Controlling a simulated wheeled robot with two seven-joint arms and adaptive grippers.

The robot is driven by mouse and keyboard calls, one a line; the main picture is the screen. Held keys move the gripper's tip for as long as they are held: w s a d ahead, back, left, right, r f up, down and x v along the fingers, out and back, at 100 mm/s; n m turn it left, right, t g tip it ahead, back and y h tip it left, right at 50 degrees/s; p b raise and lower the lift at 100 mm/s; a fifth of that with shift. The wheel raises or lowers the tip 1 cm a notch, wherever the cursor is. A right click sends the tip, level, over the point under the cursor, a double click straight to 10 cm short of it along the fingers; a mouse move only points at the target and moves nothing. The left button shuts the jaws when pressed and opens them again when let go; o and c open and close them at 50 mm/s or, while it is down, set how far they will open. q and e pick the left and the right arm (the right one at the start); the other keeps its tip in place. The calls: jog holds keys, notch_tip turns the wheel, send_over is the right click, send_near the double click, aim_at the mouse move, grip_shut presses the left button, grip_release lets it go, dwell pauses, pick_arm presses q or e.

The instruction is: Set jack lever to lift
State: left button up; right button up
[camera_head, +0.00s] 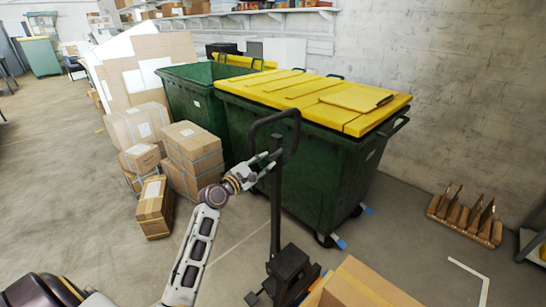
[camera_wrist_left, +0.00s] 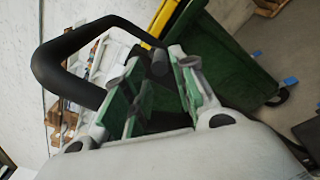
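A black pallet jack handle (camera_head: 299,135) forms a loop on top of an upright shaft (camera_head: 275,215), which rises from the jack's dark base (camera_head: 290,272). My left gripper (camera_head: 268,165) is at the lower part of the loop, in front of the green bin. In the left wrist view the handle loop (camera_wrist_left: 52,70) curves in from the left. A short dark stub (camera_wrist_left: 160,62), possibly the lever, shows between the tips of my left gripper (camera_wrist_left: 155,75). The fingers are apart; I cannot tell whether they touch the stub. My right gripper is not in view.
A large green bin (camera_head: 330,165) with a yellow lid (camera_head: 300,92) stands right behind the handle. Stacked cardboard boxes (camera_head: 192,158) stand to the left.

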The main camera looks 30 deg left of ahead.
aim_at(273, 157)
pick_arm(q)
jog(key=shift+x, duration=2.75)
jog(key=shift+c, duration=0.4)
grip_shut()
